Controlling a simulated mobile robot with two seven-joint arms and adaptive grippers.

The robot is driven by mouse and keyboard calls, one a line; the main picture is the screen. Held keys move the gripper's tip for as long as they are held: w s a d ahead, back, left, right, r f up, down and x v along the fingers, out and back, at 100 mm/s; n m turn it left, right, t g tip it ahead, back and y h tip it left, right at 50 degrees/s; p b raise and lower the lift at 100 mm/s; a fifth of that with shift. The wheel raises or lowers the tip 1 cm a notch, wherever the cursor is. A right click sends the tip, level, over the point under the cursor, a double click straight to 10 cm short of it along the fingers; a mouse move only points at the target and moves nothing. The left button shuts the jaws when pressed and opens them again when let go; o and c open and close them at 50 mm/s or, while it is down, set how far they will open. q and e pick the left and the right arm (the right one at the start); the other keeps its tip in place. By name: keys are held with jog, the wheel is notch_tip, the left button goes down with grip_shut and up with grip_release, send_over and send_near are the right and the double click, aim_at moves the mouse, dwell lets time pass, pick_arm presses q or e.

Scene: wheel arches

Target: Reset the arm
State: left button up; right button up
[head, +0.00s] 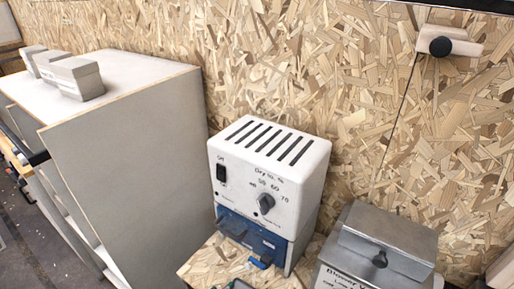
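Neither of my grippers shows in the head view, and no part of my arms can be made out. A white device (296,165) with dark slots on top, a black switch, a dial and the words "Dry to, %" stands upright against the wall. Its lower front is blue (250,232), with a small blue piece at its foot that is too small to tell.
A grey cabinet (140,150) stands at left with several small grey blocks (76,78) on top. A metal box (385,240) labelled "Blower" stands at lower right. A pale block with a black knob (440,46) sits on the chipboard wall (300,60). Dark floor (25,235) shows lower left.

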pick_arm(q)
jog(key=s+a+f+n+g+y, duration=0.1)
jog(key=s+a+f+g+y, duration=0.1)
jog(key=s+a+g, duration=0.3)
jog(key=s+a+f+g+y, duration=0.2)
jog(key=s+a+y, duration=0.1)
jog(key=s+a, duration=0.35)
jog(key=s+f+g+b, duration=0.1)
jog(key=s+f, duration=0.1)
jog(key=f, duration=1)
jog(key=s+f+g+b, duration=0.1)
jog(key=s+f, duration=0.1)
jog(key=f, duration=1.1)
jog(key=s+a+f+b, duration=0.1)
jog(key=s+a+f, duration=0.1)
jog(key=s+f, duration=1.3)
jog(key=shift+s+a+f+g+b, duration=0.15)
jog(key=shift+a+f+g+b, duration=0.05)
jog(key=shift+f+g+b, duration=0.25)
